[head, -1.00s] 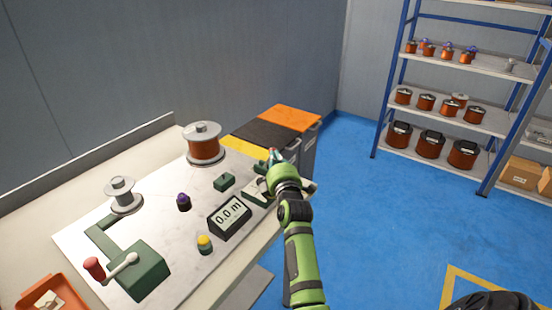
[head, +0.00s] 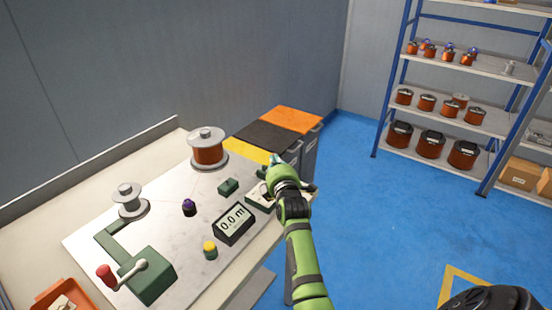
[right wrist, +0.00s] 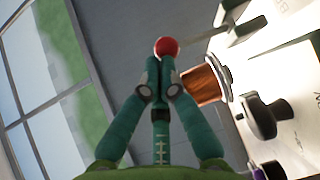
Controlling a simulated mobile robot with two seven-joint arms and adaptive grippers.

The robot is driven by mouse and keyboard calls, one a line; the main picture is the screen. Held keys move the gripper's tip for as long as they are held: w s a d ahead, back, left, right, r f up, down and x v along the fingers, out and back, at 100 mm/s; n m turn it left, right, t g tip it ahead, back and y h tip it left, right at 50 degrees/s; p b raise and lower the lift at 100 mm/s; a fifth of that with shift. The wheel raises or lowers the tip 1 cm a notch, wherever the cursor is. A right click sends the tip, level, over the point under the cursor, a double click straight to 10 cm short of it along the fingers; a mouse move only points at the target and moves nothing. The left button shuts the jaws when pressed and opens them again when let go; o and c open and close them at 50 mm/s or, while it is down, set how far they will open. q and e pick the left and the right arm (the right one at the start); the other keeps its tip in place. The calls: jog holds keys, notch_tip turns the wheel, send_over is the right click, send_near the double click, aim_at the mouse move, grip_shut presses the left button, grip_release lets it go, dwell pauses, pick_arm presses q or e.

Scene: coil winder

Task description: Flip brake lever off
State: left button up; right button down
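My right gripper (head: 275,160) is over the far right end of the winder board, by a pale panel with a green edge (head: 258,200). In the right wrist view its two teal fingers (right wrist: 161,66) are drawn together at the tips. A round red knob (right wrist: 166,46) shows right at the fingertips; I cannot tell whether they touch it. No brake lever can be made out in the head view, where the gripper covers that part of the board. My left gripper is not in view.
On the board are a copper wire spool (head: 208,150), an empty spool (head: 129,200), a green crank box (head: 150,275) with a red handle (head: 106,275), and a length display (head: 234,224). Bins (head: 293,120) stand behind the bench. Blue floor lies to the right.

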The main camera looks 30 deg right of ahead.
jog(key=w+a+r+n+g+p, duration=0.2)
jog(key=w+r+n+g+p, duration=0.1)
jog(key=p, duration=0.8)
jog(key=shift+w+n+g+p, duration=0.3)
jog(key=shift+w+g, duration=0.6)
jog(key=shift+w, duration=0.1)
